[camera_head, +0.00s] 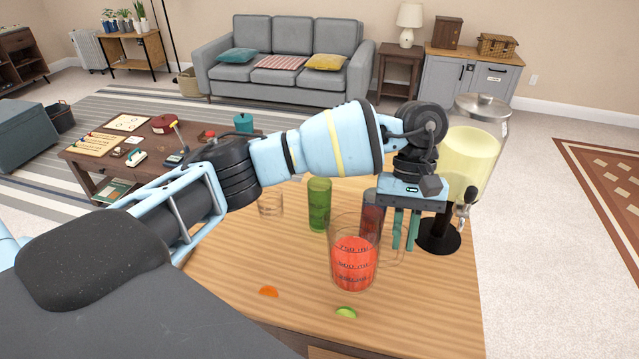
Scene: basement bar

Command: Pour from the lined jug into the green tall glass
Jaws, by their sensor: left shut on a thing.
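The lined jug (353,262) is clear with dark measuring marks and holds red liquid. It stands upright near the middle of the wooden counter; whether its base touches the wood is hard to tell. My left gripper (403,240) comes down from above on the jug's right side, its fingers shut on the handle. The green tall glass (319,205) stands upright behind the jug and slightly left, apart from it. My right gripper is not in view.
A dark reddish glass (371,214) stands behind the jug, partly hidden by the gripper. A clear glass (270,205) stands left. A drink dispenser (472,150) stands close on the right. An orange slice (269,291) and a lime slice (346,312) lie in front.

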